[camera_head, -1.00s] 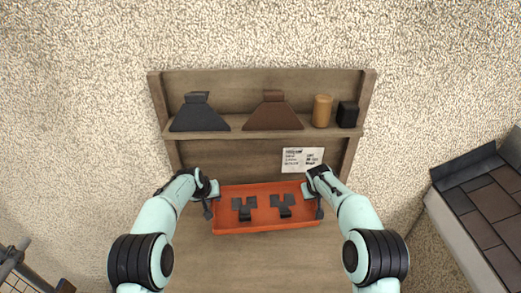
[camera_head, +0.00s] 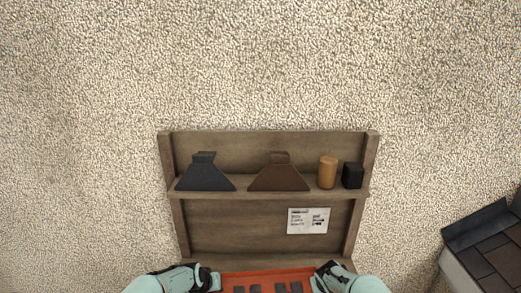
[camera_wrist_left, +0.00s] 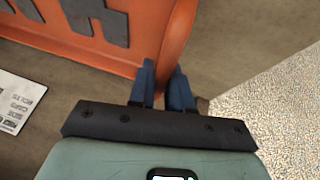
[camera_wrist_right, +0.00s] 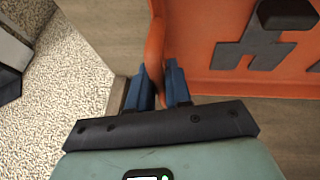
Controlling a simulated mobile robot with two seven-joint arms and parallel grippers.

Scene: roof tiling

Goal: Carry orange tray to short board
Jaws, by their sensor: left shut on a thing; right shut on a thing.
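The orange tray (camera_head: 268,274) is at the bottom edge of the head view, mostly cut off, with dark flat pieces in it. My left gripper (camera_wrist_left: 162,80) is shut on one end wall of the tray (camera_wrist_left: 172,40). My right gripper (camera_wrist_right: 160,78) is shut on the opposite end wall of the tray (camera_wrist_right: 220,84). In the head view, my left gripper (camera_head: 212,280) and right gripper (camera_head: 318,280) are at the tray's two ends. I cannot pick out the short board.
Behind the tray stands a wooden shelf rack (camera_head: 265,145) with a black hood-shaped piece (camera_head: 205,174), a brown one (camera_head: 279,174), an orange-brown cylinder (camera_head: 327,173) and a black block (camera_head: 353,175). A paper sheet (camera_head: 309,220) hangs below. A dark tiled surface (camera_head: 490,245) is at right.

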